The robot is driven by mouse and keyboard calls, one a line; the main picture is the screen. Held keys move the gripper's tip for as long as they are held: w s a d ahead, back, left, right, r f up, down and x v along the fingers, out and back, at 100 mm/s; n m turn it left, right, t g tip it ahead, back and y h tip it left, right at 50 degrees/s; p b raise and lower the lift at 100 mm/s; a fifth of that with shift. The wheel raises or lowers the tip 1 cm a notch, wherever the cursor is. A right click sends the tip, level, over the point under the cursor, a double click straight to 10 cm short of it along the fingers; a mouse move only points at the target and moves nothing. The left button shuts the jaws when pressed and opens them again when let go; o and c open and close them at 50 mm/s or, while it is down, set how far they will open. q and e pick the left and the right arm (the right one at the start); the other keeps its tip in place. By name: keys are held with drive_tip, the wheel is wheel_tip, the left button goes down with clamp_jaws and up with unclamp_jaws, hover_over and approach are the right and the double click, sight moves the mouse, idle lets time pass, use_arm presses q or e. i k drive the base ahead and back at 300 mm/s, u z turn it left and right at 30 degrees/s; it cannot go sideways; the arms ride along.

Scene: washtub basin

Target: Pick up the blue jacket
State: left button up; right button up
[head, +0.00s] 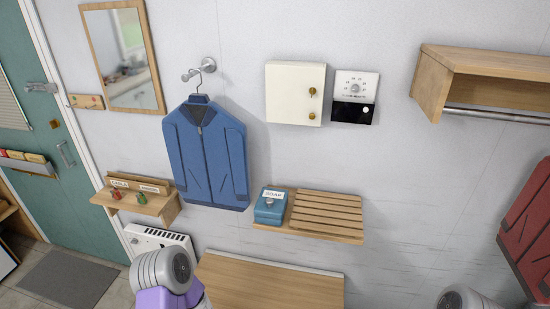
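The blue jacket (207,158) hangs on a dark hanger from a round metal wall hook (199,70), left of the middle in the head view. It hangs flat and upright against the white wall, its front facing me. Neither of my grippers shows. A grey and purple part of my own arm is at the bottom edge, below the jacket and apart from it. Another grey part of mine shows at the bottom right.
A slatted wooden shelf (326,214) with a blue soap box (270,206) sits right of the jacket's hem. A small shelf (139,200) is at its left. A bench (270,286) stands below. A red jacket (530,232) hangs far right under a wooden rack (487,78).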

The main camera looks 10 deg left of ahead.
sight(207, 146)
drive_tip(key=z, duration=0.3)
drive_tip(key=i, duration=1)
